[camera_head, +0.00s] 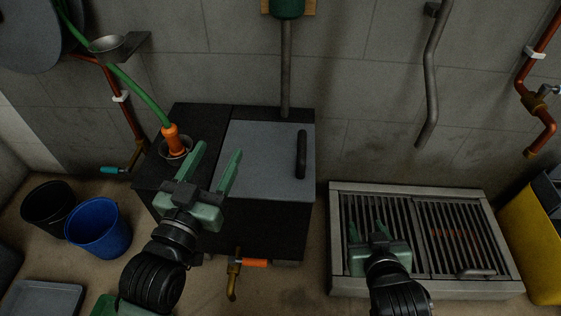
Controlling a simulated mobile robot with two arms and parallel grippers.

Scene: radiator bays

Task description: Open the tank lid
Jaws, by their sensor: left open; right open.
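The tank (170,195) is a dark box standing against the back wall. Its grey lid (263,145) lies flat on the right part of the top and looks closed. A black bar handle (301,154) sits near the lid's right edge. My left gripper (218,156) is open and empty, in front of and over the lid's left part, apart from the handle. It hides the lid's front left corner. My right gripper (367,226) is open and empty over the left part of the floor grate, to the right of the tank.
An orange hose nozzle (173,138) on a green hose stands in a cup on the tank's left top. A grey pipe (286,70) comes down behind the lid. A tap with an orange handle (255,263) is on the tank's front. Blue (98,228) and black buckets stand left; the metal grate (510,289) lies right.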

